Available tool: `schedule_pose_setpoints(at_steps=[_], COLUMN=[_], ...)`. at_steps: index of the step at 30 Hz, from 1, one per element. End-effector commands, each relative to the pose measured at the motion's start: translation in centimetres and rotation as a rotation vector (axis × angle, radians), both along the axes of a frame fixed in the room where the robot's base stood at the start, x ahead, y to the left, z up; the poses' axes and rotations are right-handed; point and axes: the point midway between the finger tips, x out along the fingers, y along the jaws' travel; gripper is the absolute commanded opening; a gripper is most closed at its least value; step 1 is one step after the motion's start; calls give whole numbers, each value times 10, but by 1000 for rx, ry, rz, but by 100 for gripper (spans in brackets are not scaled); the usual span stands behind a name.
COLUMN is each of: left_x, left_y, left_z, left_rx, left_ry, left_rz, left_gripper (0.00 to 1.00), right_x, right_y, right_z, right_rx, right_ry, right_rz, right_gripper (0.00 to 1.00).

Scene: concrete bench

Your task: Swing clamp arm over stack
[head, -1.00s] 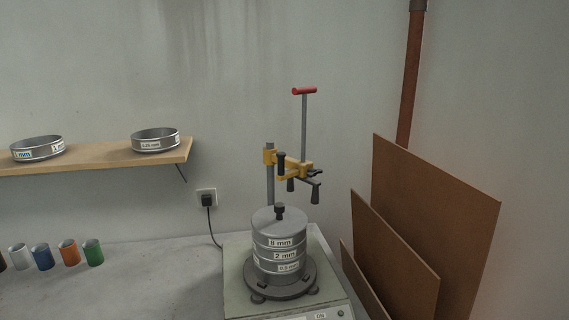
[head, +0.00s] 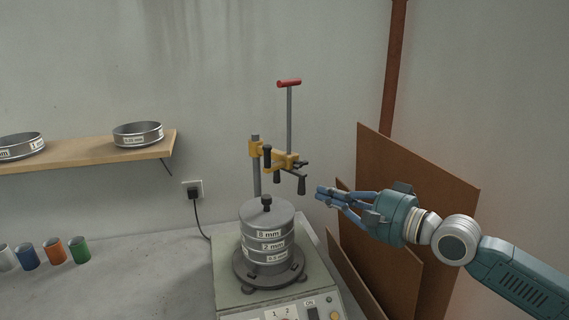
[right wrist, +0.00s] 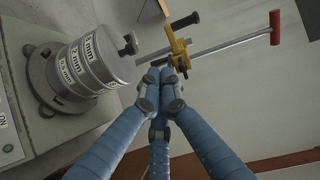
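The sieve stack (head: 266,238), with 8 mm and 2 mm labels and a dark knob on its lid, stands upright on the shaker's round base. It also shows in the right wrist view (right wrist: 85,64). The yellow clamp arm (head: 284,160) sits on a grey post behind the stack and points to the right, above lid height. It carries black handles and an upright rod with a red T-handle (head: 289,83). My right gripper (head: 322,194) is right of the arm's black handles; its blue fingers converge, and the gap at the tips is unclear. In the right wrist view the fingertips (right wrist: 162,82) appear beside the yellow arm (right wrist: 178,50).
The shaker (head: 232,292) has a front panel with buttons. Brown boards (head: 425,185) lean on the wall at the right, behind my right arm. A wooden shelf (head: 90,156) with sieves is at the left. Several coloured cups (head: 54,251) stand on the bench (head: 130,280).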

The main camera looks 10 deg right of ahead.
Motion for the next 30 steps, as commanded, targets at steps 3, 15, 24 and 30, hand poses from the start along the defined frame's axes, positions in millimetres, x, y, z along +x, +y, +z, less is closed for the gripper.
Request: schedule_pose_setpoints(at_steps=[3,15,24,30], left_x=[0,-1,-1,-1], left_y=[0,2,2,3], left_z=[1,31,60,77], left_rx=[0,2,2,3], left_ry=[0,2,2,1], left_rz=[0,-1,-1,-1], left_gripper=[0,0,0,0], right_x=[4,46,93,97], right_y=[-18,5,42,63], right_z=[34,48,46,43], right_rx=[93,125,117,117], right_ry=[-7,-8,-5,-5], right_rz=[-28,-31,-28,-30], right_gripper=[0,0,0,0])
